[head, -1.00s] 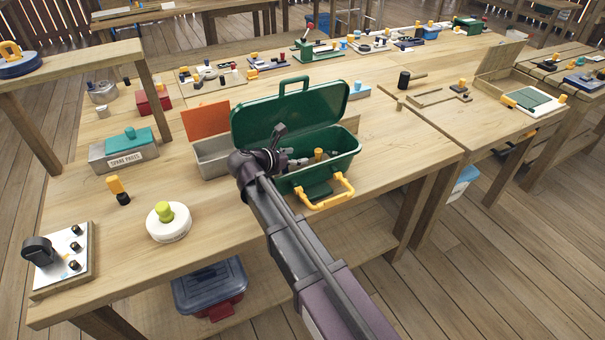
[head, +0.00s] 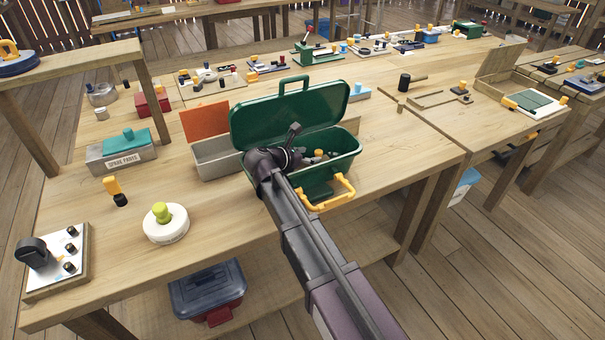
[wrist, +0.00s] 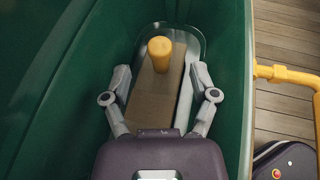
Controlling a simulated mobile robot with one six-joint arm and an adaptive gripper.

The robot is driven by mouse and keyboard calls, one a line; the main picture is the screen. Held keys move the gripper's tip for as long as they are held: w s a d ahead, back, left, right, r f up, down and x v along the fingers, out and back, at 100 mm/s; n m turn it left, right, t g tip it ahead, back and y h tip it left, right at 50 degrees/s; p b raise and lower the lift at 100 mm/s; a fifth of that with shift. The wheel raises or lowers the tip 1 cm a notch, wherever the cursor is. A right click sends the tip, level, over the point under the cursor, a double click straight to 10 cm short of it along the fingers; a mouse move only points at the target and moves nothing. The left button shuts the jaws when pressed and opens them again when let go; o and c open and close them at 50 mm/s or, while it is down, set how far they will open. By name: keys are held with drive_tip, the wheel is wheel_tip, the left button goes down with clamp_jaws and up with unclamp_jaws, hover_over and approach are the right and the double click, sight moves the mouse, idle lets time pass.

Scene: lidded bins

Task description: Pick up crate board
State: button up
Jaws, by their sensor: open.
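A brown board with an upright yellow knob, which looks like the crate board (wrist: 154,97), lies inside the open green toolbox (wrist: 60,75). In the head view, the knob (head: 319,153) shows inside the toolbox (head: 350,165), whose lid is raised at the back. My gripper (wrist: 160,72) is open, with its fingertips on either side of the board and knob in the wrist view. They appear apart from the knob, and nothing is held. In the head view my arm reaches over the front left of the box and partly hides its inside.
A yellow handle (head: 332,195) sticks out from the toolbox front. A grey bin with an orange lid (head: 207,120) stands close on the left. The green lid (head: 290,110) rises behind my gripper.

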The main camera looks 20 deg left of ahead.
sight(316, 154)
drive_tip(key=shift+b+x, duration=0.4)
drive_tip(key=shift+x, duration=1.25)
